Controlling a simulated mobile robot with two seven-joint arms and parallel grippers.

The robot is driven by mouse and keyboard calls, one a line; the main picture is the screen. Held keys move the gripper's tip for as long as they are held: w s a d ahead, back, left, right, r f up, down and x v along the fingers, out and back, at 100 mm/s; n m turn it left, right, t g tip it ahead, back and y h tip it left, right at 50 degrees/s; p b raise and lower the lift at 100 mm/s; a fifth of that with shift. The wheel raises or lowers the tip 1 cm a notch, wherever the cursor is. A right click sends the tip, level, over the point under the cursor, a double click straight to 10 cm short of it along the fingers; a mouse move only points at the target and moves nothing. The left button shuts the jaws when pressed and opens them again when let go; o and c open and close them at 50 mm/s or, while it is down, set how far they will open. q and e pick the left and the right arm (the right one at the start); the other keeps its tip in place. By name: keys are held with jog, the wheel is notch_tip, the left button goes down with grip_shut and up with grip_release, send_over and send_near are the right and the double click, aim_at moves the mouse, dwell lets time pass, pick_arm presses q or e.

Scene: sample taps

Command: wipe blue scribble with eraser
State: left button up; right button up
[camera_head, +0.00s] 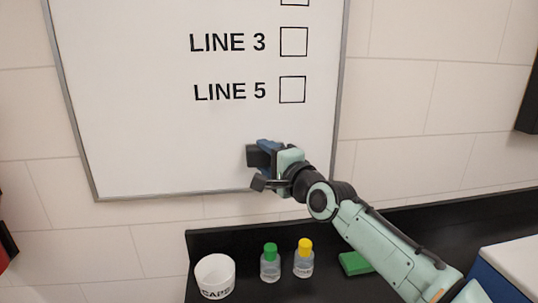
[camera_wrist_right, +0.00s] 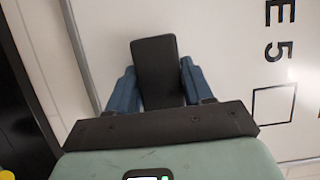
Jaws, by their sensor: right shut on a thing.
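My right gripper (camera_head: 268,160) is in front of the lower right part of the whiteboard (camera_head: 140,130), below the "LINE 5" row. Its blue fingers are shut on a dark, block-shaped eraser (camera_head: 253,156). In the right wrist view the eraser (camera_wrist_right: 157,70) sits between the two blue fingers (camera_wrist_right: 160,88), its far end toward the board. I cannot tell whether the eraser touches the board. No blue scribble shows on the visible board; the gripper and eraser hide a patch of it. My left gripper is not in view.
Black "LINE 3" and "LINE 5" labels with empty boxes (camera_head: 292,89) are on the board. Below, a black counter (camera_head: 230,240) holds a white cup (camera_head: 215,277), a green-capped bottle (camera_head: 270,263), a yellow-capped bottle (camera_head: 304,259) and a green block (camera_head: 354,263), partly behind my arm.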

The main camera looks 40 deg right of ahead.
jog(key=shift+s+a+r+p, duration=0.1)
jog(key=shift+s+r+p, duration=0.05)
jog(key=shift+s+p, duration=0.2)
jog(key=shift+s+a+p, duration=0.2)
jog(key=shift+s+a, duration=0.15)
jog(key=shift+s, duration=0.3)
jog(key=shift+s+a+p, duration=0.2)
jog(key=shift+s+a, duration=0.1)
jog(key=shift+s, duration=0.3)
jog(key=shift+s+a, duration=0.55)
jog(key=shift+s, duration=0.35)
jog(key=shift+s, duration=0.1)
jog(key=shift+s+a, duration=0.4)
jog(key=shift+s, duration=0.2)
jog(key=shift+s+a, duration=0.35)
jog(key=shift+s, duration=0.25)
